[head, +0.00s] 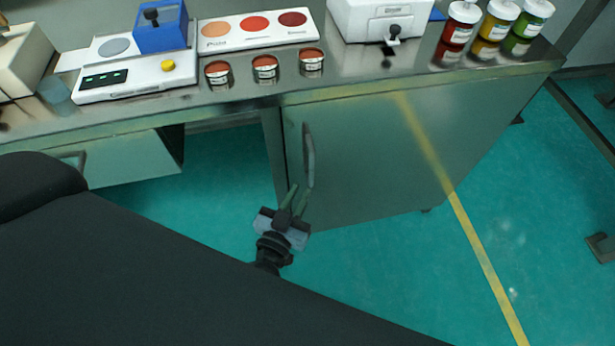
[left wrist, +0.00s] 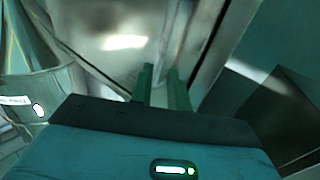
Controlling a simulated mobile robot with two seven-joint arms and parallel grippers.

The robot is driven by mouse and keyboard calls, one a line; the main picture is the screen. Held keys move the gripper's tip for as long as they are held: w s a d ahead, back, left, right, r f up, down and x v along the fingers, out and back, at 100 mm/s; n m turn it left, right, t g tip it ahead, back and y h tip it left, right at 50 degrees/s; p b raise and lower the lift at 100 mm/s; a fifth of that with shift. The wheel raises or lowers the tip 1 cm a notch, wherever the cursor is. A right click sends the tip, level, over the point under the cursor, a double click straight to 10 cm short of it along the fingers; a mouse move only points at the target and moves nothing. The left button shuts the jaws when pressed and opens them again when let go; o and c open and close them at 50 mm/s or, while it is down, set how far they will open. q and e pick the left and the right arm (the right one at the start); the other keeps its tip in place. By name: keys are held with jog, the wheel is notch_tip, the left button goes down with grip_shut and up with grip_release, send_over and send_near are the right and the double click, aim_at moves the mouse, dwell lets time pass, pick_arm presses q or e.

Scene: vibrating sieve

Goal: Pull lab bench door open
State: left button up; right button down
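The lab bench door (head: 375,150) is a grey-green metal panel under the right part of the bench. A dark narrow line runs along its left edge, and I cannot tell whether it is slightly ajar. Its vertical bar handle (head: 309,155) is near that left edge. My left gripper (head: 299,190) is at the handle's lower end, with its two green fingers apart. In the left wrist view the fingers (left wrist: 160,75) are spread, and the handle (left wrist: 172,45) runs up from between their tips. Contact with the handle cannot be made out. My right gripper is not in view.
The steel bench top (head: 340,82) carries a scale (head: 135,75), a colour palette (head: 255,30), small red-topped tins (head: 264,68), a white device (head: 380,18) and jars (head: 495,25). A drawer front (head: 130,160) is at left. The green floor (head: 400,265) before the door is clear.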

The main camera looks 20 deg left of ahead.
aim_at(310, 169)
pick_arm(q)
jog(key=shift+w, duration=0.4)
jog(key=shift+w+b, duration=0.35)
jog(key=shift+w, duration=3.5)
grip_shut()
